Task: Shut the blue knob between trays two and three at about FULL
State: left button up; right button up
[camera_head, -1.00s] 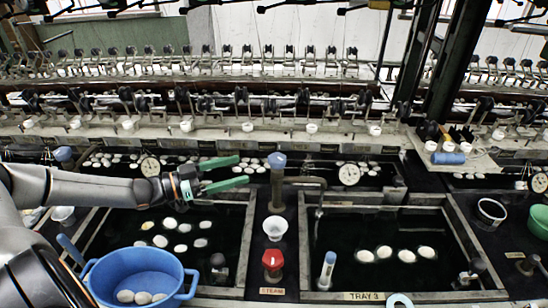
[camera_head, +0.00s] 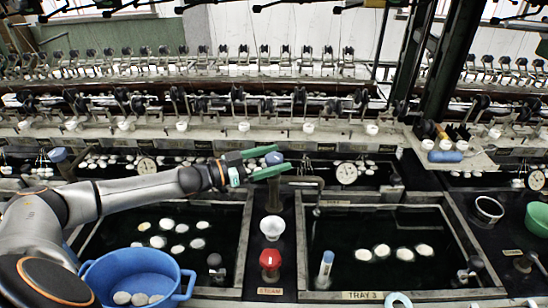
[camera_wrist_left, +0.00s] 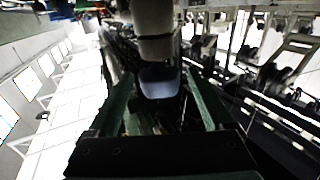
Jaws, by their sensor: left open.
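The blue knob (camera_head: 274,158) tops a dark upright post (camera_head: 275,200) between the left tray (camera_head: 244,235) and the tray labelled TRAY 3 (camera_head: 365,295). My left gripper (camera_head: 282,158) reaches in from the left with its green fingers open, one on the far side and one on the near side of the knob. In the left wrist view the blue knob (camera_wrist_left: 159,82) lies between the open fingers (camera_wrist_left: 160,95). I cannot tell whether either finger touches it. No FULL mark is readable. My right gripper is not in view.
A blue basin (camera_head: 135,270) sits below my left arm. A dial gauge (camera_head: 347,173) is right of the post. Another blue-topped knob (camera_head: 58,155) is at far left.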

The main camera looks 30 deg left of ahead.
pick_arm(q)
jog(key=shift+w, duration=0.15)
grip_shut()
dwell(0.7)
